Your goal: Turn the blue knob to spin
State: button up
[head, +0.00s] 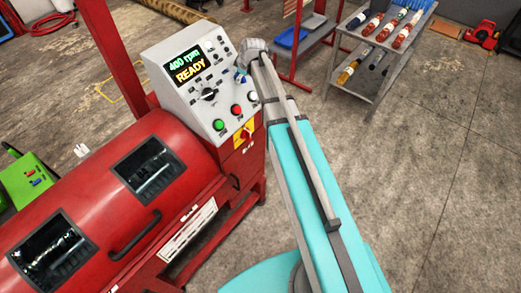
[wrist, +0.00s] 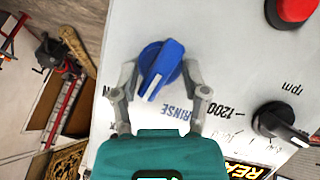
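The blue knob (wrist: 160,68) is on the light grey face of the control panel (wrist: 228,45). My gripper (wrist: 159,72) is open, with one finger on each side of the knob. The left finger has a small gap to the knob; the right finger is close to it, and I cannot tell if it touches. In the head view the knob (head: 240,76) is small and partly hidden by my gripper (head: 246,64). The panel's display (head: 186,66) reads 400 rpm and READY.
A black rpm knob (wrist: 278,122) and a red button (wrist: 294,9) are near the blue knob. Green (head: 218,125), red (head: 236,110) and white (head: 252,96) buttons line the panel's lower edge. The red machine (head: 100,200) fills the left. A bottle shelf (head: 352,85) stands at the back right.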

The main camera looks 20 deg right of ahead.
jog(key=shift+s+n+t, duration=0.15)
jog(key=shift+n+t, duration=0.15)
jog(key=shift+n, duration=0.4)
jog(key=shift+s+r+p, duration=0.15)
jog(key=shift+r+p, duration=0.25)
jog(key=shift+r, duration=0.1)
jog(key=p+v, duration=1.1)
jog(key=v, duration=0.2)
jog(key=s+a+f+m+g+b, duration=0.1)
jog(key=s+f+m+b, duration=0.4)
jog(key=s+f+b, duration=0.5)
jog(key=s+a+f+m+g+h+b, duration=0.1)
jog(key=s+f+m+g+b, duration=0.3)
jog(key=s+f+b, duration=0.6)
notch_tip(320, 180, down, 5)
jog(key=shift+s+f+m+g+h+b, duration=0.15)
jog(key=shift+m+g+h+b, duration=0.15)
jog(key=shift+m+b, duration=0.8)
jog(key=shift+s+d+m, duration=0.15)
jog(key=shift+s+m, duration=0.25)
jog(key=shift+s, duration=0.45)
